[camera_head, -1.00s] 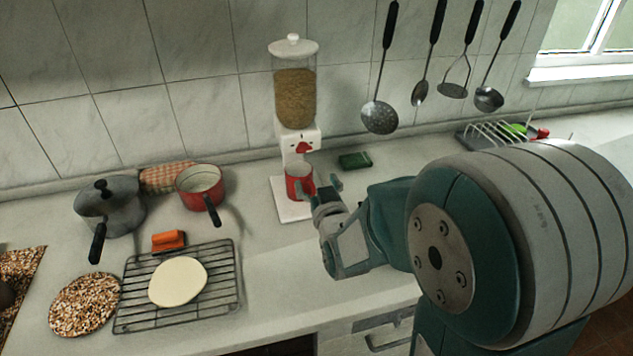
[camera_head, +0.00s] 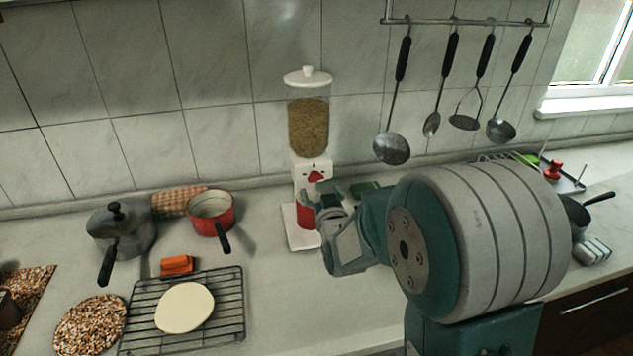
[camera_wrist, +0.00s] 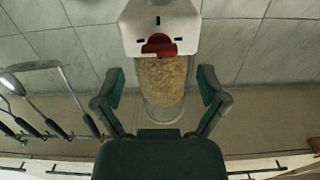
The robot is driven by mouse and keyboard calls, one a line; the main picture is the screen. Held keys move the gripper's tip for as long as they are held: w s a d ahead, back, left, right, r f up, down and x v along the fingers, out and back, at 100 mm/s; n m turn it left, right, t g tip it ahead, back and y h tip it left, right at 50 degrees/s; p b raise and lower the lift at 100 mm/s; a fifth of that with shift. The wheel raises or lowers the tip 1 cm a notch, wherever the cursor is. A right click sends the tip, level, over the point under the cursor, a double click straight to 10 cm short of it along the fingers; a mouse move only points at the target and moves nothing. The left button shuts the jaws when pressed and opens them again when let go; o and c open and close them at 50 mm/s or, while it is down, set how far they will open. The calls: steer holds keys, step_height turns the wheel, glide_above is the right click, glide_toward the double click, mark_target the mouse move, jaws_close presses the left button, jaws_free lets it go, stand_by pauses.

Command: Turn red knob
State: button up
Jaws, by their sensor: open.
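The red knob (camera_head: 315,176) is on the front of the white dispenser (camera_head: 312,163), below its clear hopper of grain (camera_head: 309,125). In the wrist view the red knob (camera_wrist: 159,46) shows upside down, between and beyond the fingertips. My gripper (camera_head: 322,191) is in front of the dispenser, just below the knob. In the wrist view my gripper (camera_wrist: 160,82) is open, one finger on each side of the hopper, with nothing between the pads. A red cup (camera_head: 306,216) stands on the dispenser's base, partly hidden by my gripper.
A red pot (camera_head: 211,212), a grey pot (camera_head: 121,238) and a wire rack (camera_head: 226,304) with a pale flat disc (camera_head: 184,307) are on the left. Ladles and other utensils (camera_head: 392,148) hang at the upper right.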

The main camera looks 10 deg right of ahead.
mark_target(317, 181)
steer(key=w, duration=0.5)
steer(key=shift+s, duration=0.1)
steer(key=c, duration=1.2)
